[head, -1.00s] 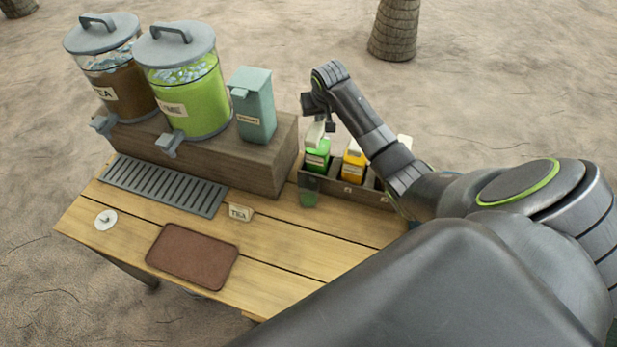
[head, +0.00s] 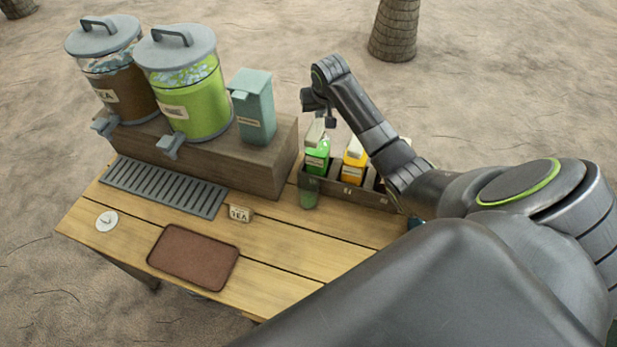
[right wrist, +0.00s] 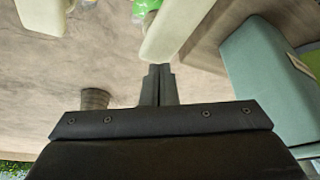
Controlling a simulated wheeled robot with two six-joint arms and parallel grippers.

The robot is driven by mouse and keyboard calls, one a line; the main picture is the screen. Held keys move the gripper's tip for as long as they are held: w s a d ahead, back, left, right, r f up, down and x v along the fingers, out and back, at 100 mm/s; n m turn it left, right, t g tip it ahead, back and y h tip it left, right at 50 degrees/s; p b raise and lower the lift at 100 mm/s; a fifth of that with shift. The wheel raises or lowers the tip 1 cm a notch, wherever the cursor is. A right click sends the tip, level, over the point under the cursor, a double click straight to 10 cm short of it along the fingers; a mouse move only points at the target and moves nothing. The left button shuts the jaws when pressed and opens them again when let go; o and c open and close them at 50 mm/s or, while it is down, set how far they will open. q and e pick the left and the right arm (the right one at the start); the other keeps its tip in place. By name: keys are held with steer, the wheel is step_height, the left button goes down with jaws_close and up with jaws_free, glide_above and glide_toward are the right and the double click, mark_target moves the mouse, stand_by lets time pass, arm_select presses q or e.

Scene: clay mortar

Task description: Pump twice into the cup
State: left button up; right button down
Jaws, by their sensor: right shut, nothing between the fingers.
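A green pump bottle (head: 317,156) with a pale pump head (head: 315,132) stands in the left end of a wooden caddy (head: 337,187). A small see-through cup (head: 308,196) with a green tint is on the table just in front of the bottle. My right gripper (head: 331,123) is shut and empty beside and slightly above the pump head. In the right wrist view its fingers (right wrist: 158,84) are together near the pale pump head (right wrist: 168,32); I cannot tell whether they touch it. My left gripper is not in view.
A yellow bottle (head: 354,165) stands beside the green one. Two drink dispensers (head: 190,95) and a teal box (head: 256,110) stand on a wooden riser.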

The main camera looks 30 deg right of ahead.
mark_target(319, 121)
steer(key=shift+f, duration=0.1)
steer(key=shift+f+b, duration=0.6)
steer(key=shift+f, duration=0.9)
steer(key=shift+s, duration=0.1)
steer(key=shift+r, duration=0.1)
steer(key=shift+r+p, duration=0.65)
steer(key=shift+r, duration=0.85)
steer(key=shift+r, duration=0.1)
steer(key=shift+r, duration=2.95)
